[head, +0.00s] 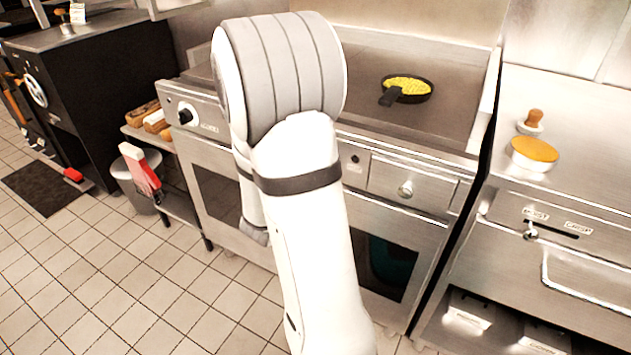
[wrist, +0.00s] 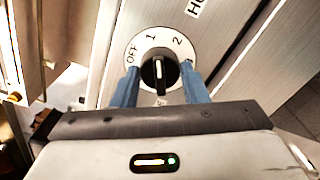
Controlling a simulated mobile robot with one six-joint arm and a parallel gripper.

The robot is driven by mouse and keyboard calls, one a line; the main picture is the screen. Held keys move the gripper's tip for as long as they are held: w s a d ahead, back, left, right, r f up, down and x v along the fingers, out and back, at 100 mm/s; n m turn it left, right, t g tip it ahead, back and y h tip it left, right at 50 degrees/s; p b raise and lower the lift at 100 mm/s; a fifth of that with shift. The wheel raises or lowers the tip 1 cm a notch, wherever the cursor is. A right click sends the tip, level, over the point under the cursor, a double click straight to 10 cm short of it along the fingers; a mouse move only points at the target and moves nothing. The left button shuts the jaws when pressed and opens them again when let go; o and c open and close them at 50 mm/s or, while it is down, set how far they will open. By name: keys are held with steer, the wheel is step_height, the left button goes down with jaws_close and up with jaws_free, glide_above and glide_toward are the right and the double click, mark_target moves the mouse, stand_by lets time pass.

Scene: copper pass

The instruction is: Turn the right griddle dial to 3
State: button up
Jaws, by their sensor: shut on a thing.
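The dial (wrist: 160,74) in the wrist view is a black knob on a white round plate marked OFF, 1 and 2. Its white line stands nearly upright in the picture; I cannot tell exactly which mark it points to. My gripper (wrist: 158,84) has its blue fingers on either side of the knob and is shut on it. The right finger covers part of the plate's right side. In the head view my arm hides the gripper and this dial. Another black dial (head: 185,115) shows at the left of the griddle (head: 455,105) front, with no gripper on it.
A black pan (head: 390,98) with yellow food sits on the griddle. A low shelf with bread (head: 155,120) and a bin (head: 135,185) stand at left.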

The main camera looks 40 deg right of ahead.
steer(key=m+b, duration=1.7)
steer(key=b, duration=0.2)
steer(key=shift+m, duration=0.3)
steer(key=o, duration=1)
